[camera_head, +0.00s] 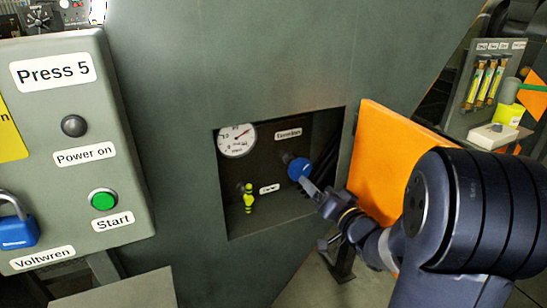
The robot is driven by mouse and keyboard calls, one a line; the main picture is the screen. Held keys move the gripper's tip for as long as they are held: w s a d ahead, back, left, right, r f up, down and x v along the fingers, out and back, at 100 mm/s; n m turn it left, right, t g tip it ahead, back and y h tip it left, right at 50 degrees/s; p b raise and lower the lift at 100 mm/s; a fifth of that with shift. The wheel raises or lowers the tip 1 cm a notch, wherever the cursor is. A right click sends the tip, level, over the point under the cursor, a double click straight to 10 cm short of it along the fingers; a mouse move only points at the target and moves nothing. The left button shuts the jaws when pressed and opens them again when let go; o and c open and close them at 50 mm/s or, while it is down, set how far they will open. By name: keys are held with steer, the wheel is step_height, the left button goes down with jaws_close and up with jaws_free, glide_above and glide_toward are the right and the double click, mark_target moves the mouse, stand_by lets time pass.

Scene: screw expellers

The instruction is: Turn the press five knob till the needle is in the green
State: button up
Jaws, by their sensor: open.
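The blue round knob (298,168) sits inside a dark recess in the grey press housing, below a small label. A white round gauge (236,140) is at the recess's upper left. Its needle points to the upper right, with reddish colour near it; no green zone can be made out at this size. My gripper (307,182) reaches in from the lower right, open, with its tips at the knob's lower right side. Whether the fingers touch the knob or straddle it cannot be told. The far finger is largely hidden.
A yellow-green valve handle (249,198) hangs in the recess left of the knob. An open orange door (392,160) stands right of the recess, close behind my arm. The Press 5 panel (70,150) with a green Start button (104,200) and blue padlock (17,229) is left.

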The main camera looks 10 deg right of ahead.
mark_target(302, 172)
stand_by(0.5)
steer(key=w+a+n, duration=0.1)
steer(key=w+n, duration=0.2)
steer(key=w+a+n, duration=0.1)
steer(key=w+n, duration=0.2)
steer(key=w, duration=0.1)
steer(key=w+a+n+p, duration=0.1)
steer(key=w+a+n, duration=0.1)
steer(key=w+n, duration=0.1)
steer(key=shift+w+f, duration=0.1)
steer(key=shift+w, duration=0.45)
steer(key=c, duration=1)
